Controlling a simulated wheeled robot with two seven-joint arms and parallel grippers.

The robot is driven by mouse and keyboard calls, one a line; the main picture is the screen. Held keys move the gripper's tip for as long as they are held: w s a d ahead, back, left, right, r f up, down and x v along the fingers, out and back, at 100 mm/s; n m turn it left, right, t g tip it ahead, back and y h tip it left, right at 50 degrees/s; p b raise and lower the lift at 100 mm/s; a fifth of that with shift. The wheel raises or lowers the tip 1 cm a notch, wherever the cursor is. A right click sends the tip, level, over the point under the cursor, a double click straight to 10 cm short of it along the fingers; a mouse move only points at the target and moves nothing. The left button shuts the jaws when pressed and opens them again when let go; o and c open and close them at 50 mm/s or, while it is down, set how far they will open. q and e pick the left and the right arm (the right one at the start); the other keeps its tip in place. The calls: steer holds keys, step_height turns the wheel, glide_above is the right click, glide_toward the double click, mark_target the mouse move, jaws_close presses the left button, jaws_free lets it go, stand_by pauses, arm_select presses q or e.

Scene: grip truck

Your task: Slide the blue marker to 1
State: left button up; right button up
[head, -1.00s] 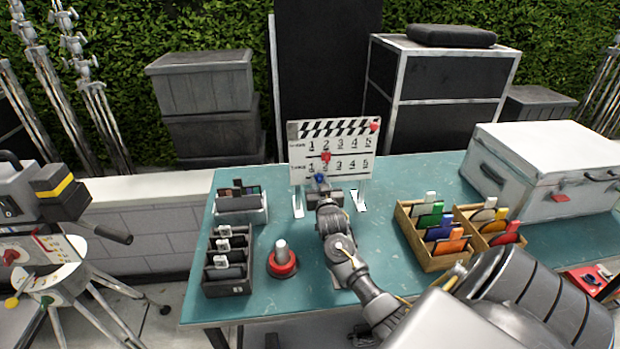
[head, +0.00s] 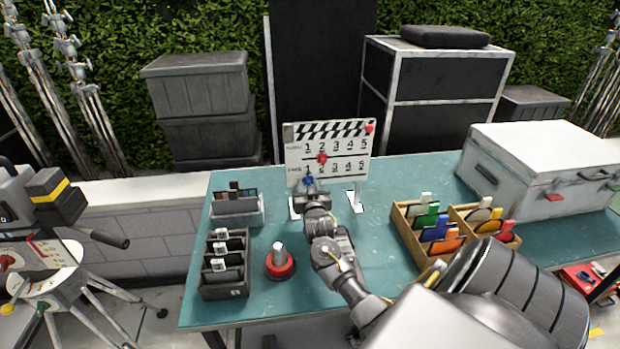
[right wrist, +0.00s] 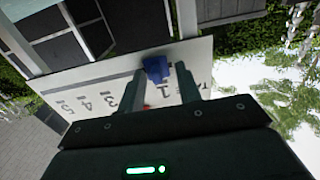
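The clapperboard (head: 345,172) stands upright on the table with two rows of numbers 1 to 5. The blue marker (head: 308,180) is at its lower edge, under the 1 of the bottom row. The red marker (head: 321,158) sits between the rows near 2. My right gripper (head: 311,194) is in front of the blue marker. In the right wrist view, my right gripper (right wrist: 165,82) has its fingers apart, one on each side of the blue marker (right wrist: 156,68). The marker is close to the left finger, with a gap to the right one. My left gripper is not in view.
A wooden divided box (head: 408,235) with coloured cards and a white case (head: 545,170) stand to the right.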

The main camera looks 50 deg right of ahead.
steer(key=b+v, duration=0.2)
steer(key=v, duration=0.8)
steer(key=shift+s+a, duration=0.2)
steer(key=shift+s, duration=0.05)
steer(key=shift+f, duration=0.1)
